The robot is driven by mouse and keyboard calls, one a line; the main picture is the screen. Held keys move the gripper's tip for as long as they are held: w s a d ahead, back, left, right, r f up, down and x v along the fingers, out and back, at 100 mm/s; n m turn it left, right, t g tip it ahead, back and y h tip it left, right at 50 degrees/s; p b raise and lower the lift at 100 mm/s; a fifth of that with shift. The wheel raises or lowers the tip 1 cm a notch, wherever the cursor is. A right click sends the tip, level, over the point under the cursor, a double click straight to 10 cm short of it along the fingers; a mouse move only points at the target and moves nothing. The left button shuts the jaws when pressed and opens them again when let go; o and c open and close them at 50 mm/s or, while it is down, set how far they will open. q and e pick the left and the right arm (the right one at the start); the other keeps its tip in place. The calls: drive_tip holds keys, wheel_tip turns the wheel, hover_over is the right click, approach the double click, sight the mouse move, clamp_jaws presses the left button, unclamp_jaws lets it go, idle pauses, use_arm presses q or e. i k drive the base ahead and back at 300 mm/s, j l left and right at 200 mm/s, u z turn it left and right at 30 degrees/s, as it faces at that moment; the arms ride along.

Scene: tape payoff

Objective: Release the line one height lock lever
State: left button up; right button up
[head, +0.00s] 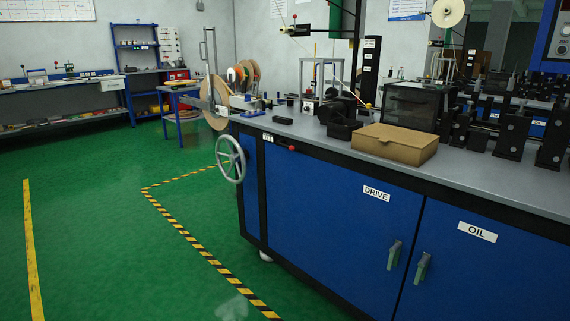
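A short dark lever with a red knob (292,148) sticks out from the front edge of the bench top, near its left corner. It looks like the height lock lever, but I cannot tell its setting. A small white label (267,137) sits to its left, too small to read. A grey spoked handwheel (231,159) is mounted at the bench's left end, left of and a little lower than the lever. Neither of my grippers is in view, and nothing touches the lever.
The blue cabinet bench has doors marked DRIVE (376,193) and OIL (477,232), with green-grey handles. A cardboard box (395,144) and dark machine parts stand on top. Large reels (214,103) stand at its left end. Green floor with a striped line (190,240) is clear in front.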

sight(285, 146)
drive_tip(key=i+j+u, duration=0.1)
drive_tip(key=i, duration=0.9)
drive_tip(key=i+j+u, duration=0.15)
drive_tip(key=i, duration=0.9)
